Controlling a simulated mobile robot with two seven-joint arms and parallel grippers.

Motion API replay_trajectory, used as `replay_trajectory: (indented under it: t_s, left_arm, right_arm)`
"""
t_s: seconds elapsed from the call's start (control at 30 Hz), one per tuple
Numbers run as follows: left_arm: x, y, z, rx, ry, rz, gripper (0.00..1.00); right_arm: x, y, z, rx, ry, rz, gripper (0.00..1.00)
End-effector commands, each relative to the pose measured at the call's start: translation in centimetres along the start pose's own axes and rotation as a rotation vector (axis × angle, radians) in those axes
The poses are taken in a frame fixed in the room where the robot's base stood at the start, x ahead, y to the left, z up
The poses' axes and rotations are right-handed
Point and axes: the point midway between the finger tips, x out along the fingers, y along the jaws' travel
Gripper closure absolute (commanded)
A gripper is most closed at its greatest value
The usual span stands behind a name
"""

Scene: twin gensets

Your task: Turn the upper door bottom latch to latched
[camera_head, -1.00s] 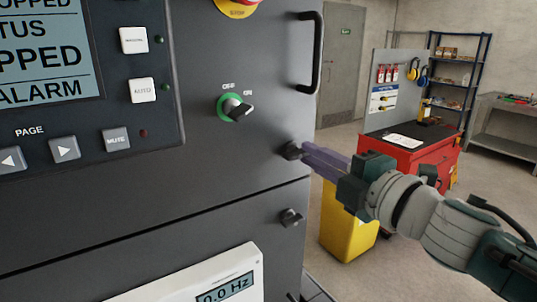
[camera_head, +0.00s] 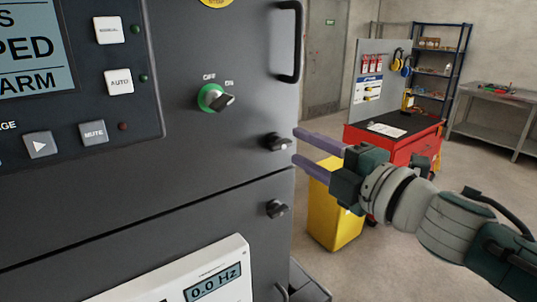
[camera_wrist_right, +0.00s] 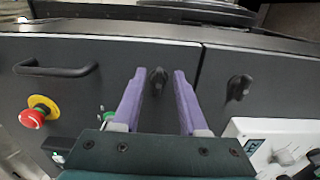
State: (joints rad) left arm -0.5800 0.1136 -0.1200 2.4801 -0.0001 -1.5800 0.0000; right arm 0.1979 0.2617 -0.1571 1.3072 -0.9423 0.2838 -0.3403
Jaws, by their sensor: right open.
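The upper door bottom latch (camera_head: 274,142) is a small dark knob near the lower right corner of the upper grey door (camera_head: 190,150). Its handle looks roughly level in the head view. My right gripper (camera_head: 296,146) is open and empty, just right of the latch, with its purple fingers apart and pointing at it. In the right wrist view the latch (camera_wrist_right: 158,82) shows between the two open fingers, without visible contact. My left gripper is not in view.
A similar latch (camera_head: 276,208) is on the lower door. A red emergency stop (camera_wrist_right: 32,118) shows in the wrist view. A yellow bin (camera_head: 335,215) and red cabinet (camera_head: 400,145) stand right.

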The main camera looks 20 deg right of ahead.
Motion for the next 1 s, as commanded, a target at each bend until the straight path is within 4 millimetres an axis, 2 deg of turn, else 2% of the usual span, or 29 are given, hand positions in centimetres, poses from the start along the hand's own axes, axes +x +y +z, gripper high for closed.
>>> replay_trajectory:
  t_s: [0.3, 0.43, 0.6, 1.0]
  left_arm:
    - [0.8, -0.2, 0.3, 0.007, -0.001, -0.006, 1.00]
    - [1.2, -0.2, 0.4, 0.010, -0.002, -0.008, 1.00]
    - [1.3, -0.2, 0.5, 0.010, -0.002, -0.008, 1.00]
    - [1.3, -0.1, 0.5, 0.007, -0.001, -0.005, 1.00]
  right_arm:
    - [-5.8, -0.3, -0.1, -0.001, 0.002, -0.003, 0.57]
    - [-7.4, -0.3, 0.0, 0.000, 0.001, -0.003, 0.57]
    - [-8.3, 0.0, 0.0, 0.001, 0.001, -0.001, 0.57]
    - [-8.4, 0.0, 0.0, 0.001, 0.001, -0.001, 0.57]
